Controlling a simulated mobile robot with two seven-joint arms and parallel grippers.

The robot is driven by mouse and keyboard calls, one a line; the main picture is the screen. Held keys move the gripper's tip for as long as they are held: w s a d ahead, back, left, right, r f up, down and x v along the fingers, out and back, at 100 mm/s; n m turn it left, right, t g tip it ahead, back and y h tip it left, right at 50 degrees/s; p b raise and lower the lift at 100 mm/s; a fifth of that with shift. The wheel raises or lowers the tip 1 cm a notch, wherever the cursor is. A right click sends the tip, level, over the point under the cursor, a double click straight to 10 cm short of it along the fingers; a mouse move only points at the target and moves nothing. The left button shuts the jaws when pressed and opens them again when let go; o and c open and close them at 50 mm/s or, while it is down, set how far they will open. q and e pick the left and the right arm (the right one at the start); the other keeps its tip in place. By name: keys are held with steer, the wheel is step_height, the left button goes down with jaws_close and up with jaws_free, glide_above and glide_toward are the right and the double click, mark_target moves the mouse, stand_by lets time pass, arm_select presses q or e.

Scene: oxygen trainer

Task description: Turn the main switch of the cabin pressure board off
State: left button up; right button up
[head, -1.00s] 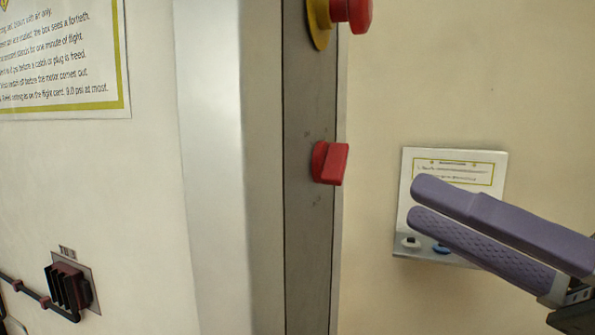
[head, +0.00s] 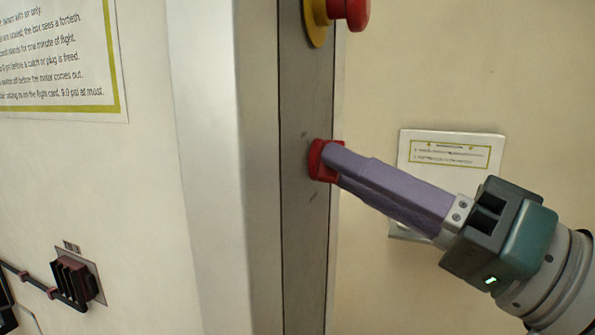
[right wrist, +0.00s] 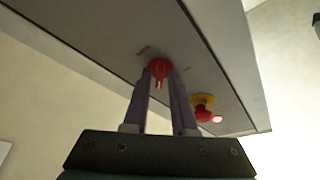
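The main switch (head: 318,160) is a red rotary knob with a raised grip bar, on the narrow grey side strip of the board (head: 305,240). My right gripper (head: 330,162) reaches it from the right in the head view, and its purple fingers cover much of the knob. In the right wrist view the knob (right wrist: 159,68) lies between the two fingertips (right wrist: 160,78), one on each side of the grip bar. The fingers stand apart, with a gap visible beside the bar. My left gripper is not in view.
A red push button on a yellow base (head: 350,12) sits just above the switch; it also shows in the right wrist view (right wrist: 204,108). A small notice plate (head: 450,152) is on the wall behind my right gripper. A black connector (head: 76,280) is at lower left.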

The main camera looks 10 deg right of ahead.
jaws_close()
stand_by(0.4)
steer(key=shift+w+d+n+g+y+b, duration=0.2)
steer(key=shift+n+g+y+b, duration=1.3)
steer(key=shift+n, duration=2.75)
steer(key=shift+w+d+n+g+y+b, duration=0.2)
steer(key=shift+n+g+y+b, duration=0.5)
steer(key=shift+n+g+b, duration=1.9)
steer(key=shift+w+d+n+g+y+b, duration=0.2)
steer(key=shift+n+g+y+b, duration=0.7)
steer(key=shift+n+b, duration=3.2)
steer(key=n+p, duration=0.3)
steer(key=n, duration=0.1)
steer(key=shift+a+p, duration=0.15)
steer(key=shift+p, duration=0.15)
steer(key=shift+o, duration=1.6)
jaws_free()
steer(key=shift+w, duration=0.1)
